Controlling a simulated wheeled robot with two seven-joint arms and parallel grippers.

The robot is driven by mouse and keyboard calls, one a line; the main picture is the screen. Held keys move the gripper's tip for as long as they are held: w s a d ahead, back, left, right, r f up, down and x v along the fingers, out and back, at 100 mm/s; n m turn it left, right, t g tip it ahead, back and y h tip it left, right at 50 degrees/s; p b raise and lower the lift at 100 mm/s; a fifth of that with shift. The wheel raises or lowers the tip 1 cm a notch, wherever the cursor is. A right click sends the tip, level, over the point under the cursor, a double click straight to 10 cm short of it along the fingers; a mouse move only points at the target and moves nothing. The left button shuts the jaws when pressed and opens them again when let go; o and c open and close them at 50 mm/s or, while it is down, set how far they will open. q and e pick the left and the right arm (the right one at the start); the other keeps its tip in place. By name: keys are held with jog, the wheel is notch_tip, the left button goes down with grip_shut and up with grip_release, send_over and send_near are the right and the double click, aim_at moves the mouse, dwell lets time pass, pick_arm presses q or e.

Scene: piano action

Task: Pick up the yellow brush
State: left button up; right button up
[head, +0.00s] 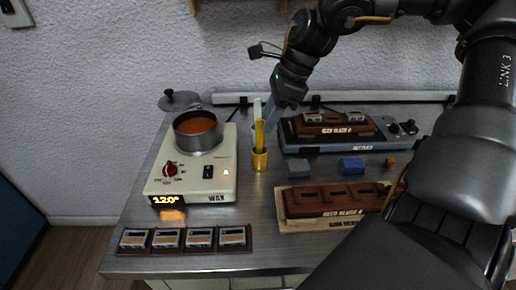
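The yellow brush (259,133) stands upright, its lower end in a small brass-coloured cup (260,160) right of the wax heater. My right gripper (268,118) points down from the upper right, just behind and right of the top of the brush. Its fingertips are small and partly overlapped by other things near the brush, so I cannot tell how far apart they are or whether they touch it. A pale upright piece (257,108) shows just above the brush. My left gripper is not in view.
The wax heater (222,180) with its pot (198,131) stands left of the cup. A hot plate (335,143) with a brown block lies to the right. A brown holder (330,197), a blue block (351,165) and a grey block (300,168) are nearer. Several reed pieces (184,239) line the front left.

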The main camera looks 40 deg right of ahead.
aim_at(259, 146)
jog(key=shift+a+f, duration=0.25)
jog(key=shift+f, duration=0.1)
jog(key=x, duration=0.3)
jog(key=shift+w+a+f+p, duration=0.1)
jog(key=shift+w+a+p, duration=0.1)
jog(key=shift+p, duration=0.15)
jog(key=shift+w+a+f, duration=0.15)
jog(key=shift+f, duration=0.4)
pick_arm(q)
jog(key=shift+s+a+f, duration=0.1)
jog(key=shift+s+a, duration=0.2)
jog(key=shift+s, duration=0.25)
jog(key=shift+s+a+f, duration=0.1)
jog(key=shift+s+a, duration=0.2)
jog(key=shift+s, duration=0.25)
pick_arm(e)
grip_shut()
